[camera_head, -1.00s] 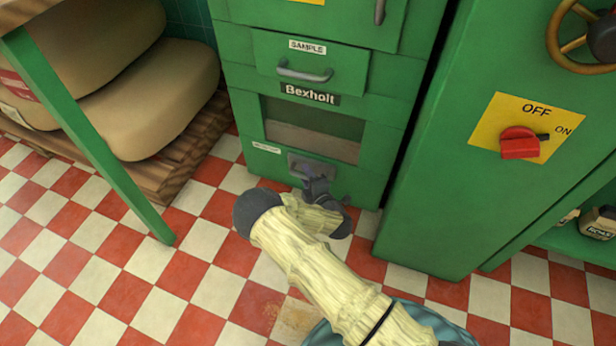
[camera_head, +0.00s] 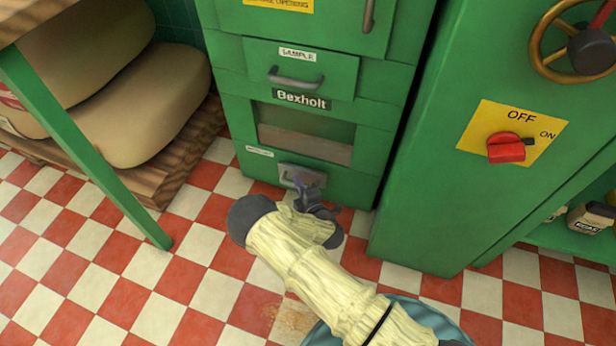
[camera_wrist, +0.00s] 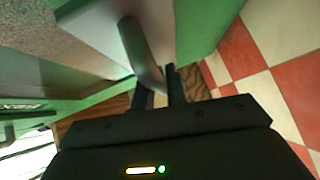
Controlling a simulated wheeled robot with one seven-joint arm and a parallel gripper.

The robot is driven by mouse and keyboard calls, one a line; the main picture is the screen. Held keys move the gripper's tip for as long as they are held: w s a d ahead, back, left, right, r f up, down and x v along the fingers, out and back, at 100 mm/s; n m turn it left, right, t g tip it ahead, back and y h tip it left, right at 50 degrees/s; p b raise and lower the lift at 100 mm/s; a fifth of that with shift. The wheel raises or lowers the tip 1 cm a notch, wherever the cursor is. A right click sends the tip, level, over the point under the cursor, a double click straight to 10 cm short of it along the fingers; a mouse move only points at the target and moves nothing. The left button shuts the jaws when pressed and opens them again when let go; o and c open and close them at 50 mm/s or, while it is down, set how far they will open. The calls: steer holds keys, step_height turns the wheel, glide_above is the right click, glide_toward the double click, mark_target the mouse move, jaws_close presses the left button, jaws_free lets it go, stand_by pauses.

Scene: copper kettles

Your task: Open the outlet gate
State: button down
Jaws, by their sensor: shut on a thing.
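The outlet gate is a small grey plate (camera_head: 290,172) low on the front of the green Bexholt cabinet (camera_head: 228,90). In the wrist view, its pale plate (camera_wrist: 88,28) carries a curved grey bar handle (camera_wrist: 138,50). My gripper (camera_head: 308,188) is at the gate, low in front of the cabinet. In the wrist view, my gripper's dark fingers (camera_wrist: 160,88) are shut on the lower end of the handle. My wrist and fingers hide part of the gate in the head view. I cannot tell how far the gate stands open.
A window (camera_head: 305,135) and a sample drawer (camera_head: 300,72) are above the gate. At right stands a green cabinet with a red switch (camera_head: 507,148) and a handwheel (camera_head: 578,45). Sacks (camera_head: 150,100) lie on a wooden pallet (camera_head: 190,155) at left.

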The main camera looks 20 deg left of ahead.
steer(key=s+p, duration=0.2)
steer(key=s, duration=0.1)
steer(key=shift+s, duration=0.2)
steer(key=c, duration=1.4)
jaws_free()
steer(key=shift+w, duration=0.1)
steer(key=shift+d, duration=0.15)
